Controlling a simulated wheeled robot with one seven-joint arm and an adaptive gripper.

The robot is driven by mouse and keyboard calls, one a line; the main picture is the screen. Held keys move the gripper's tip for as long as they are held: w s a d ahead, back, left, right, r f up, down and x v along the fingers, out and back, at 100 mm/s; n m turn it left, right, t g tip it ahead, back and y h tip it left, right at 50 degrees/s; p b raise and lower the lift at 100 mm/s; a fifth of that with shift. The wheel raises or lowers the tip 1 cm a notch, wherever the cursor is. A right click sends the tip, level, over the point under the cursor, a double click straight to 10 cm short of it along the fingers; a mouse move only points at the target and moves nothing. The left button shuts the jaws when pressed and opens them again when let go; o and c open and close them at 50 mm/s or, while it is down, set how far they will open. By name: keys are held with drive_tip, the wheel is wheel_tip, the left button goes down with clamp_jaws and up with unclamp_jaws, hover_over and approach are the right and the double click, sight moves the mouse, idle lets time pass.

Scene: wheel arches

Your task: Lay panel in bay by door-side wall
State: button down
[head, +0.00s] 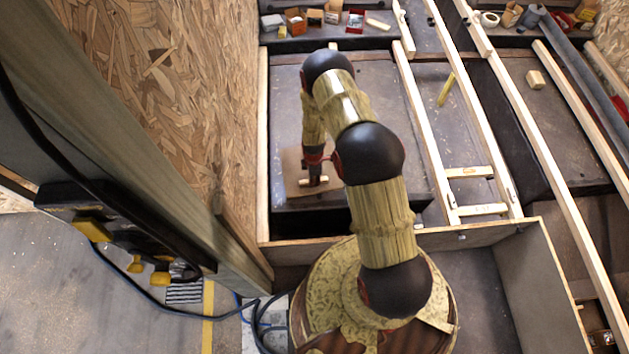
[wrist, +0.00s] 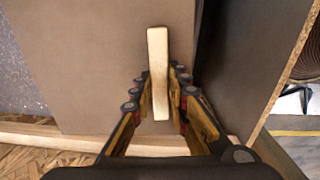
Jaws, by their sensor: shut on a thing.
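The panel is a flat brown board (head: 293,170) with a pale wooden strip as its grip (wrist: 157,50). In the wrist view the panel (wrist: 95,60) fills much of the upper left. My gripper (head: 315,180) is shut on the strip, with a finger on each side (wrist: 160,80). In the head view the panel is over the near end of the dark box surface in the left bay (head: 285,100), close to the batten along the chipboard wall (head: 200,110). I cannot tell whether the panel touches the surface below it. My arm hides part of the bay.
Pale battens (head: 425,130) run lengthwise right of the bay. Small boxes (head: 295,18) stand on a ledge at the far end. A yellow strip (head: 446,90) and a wood block (head: 536,79) lie further right. A low board (head: 480,233) crosses in front.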

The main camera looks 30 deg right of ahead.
drive_tip(key=shift+w+d+f+b, duration=0.1)
drive_tip(key=shift+f+b, duration=2.85)
drive_tip(key=shift+f, duration=1.8)
drive_tip(key=c, duration=1.7)
unclamp_jaws()
drive_tip(key=shift+c, duration=0.2)
drive_tip(key=shift+o, duration=0.5)
drive_tip(key=shift+r, duration=0.1)
wheel_tip(320, 180, up, 12)
drive_tip(key=shift+f, duration=0.1)
